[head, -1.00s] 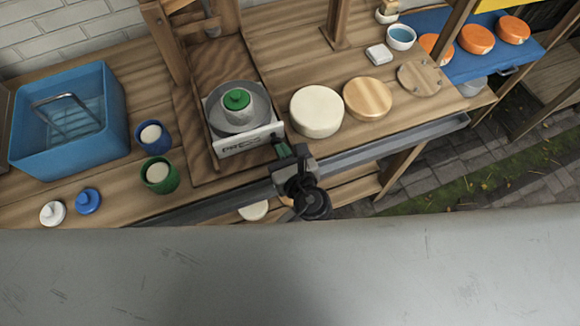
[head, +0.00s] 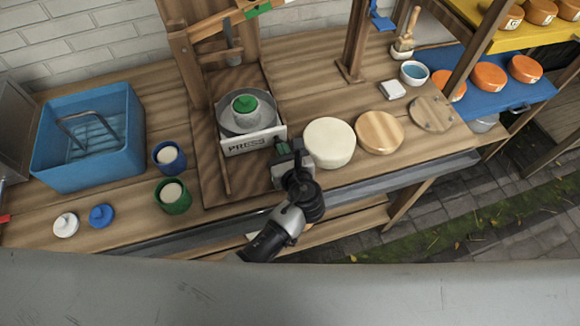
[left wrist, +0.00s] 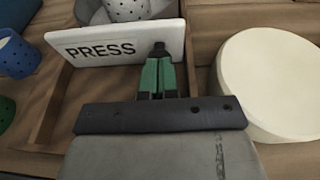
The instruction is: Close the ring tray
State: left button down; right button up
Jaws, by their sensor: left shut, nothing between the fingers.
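The ring tray has a white front panel marked PRESS (head: 253,141) and lies on the wooden press base. In the left wrist view the panel (left wrist: 110,48) spans the upper left. My left gripper (head: 281,147) is shut and empty, with its tips at the right end of the panel. In the left wrist view the closed green fingers (left wrist: 160,52) overlap the panel's right part and appear to be against its face. My right gripper is not in view.
A white cheese wheel (head: 329,143) stands close to the right of my left gripper. A wooden disc (head: 379,132) lies beyond it. A blue cup (head: 169,158) and green cup (head: 172,197) stand left of the press base. A blue tub (head: 90,180) is further left.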

aim_at(273, 121)
pick_arm(q)
jog(key=w+a, duration=0.1)
jog(key=w, duration=0.2)
jog(key=w+a, duration=0.1)
jog(key=w, duration=0.3)
jog(key=w+a+b, duration=0.1)
jog(key=w, duration=0.3)
jog(key=shift+w+a, duration=0.2)
jog(key=shift+a, duration=0.15)
jog(key=shift+w+a, duration=0.2)
jog(key=shift+w, duration=0.2)
jog(key=shift+r, duration=0.15)
jog(key=shift+w+r, duration=0.1)
jog(key=shift+r, duration=0.05)
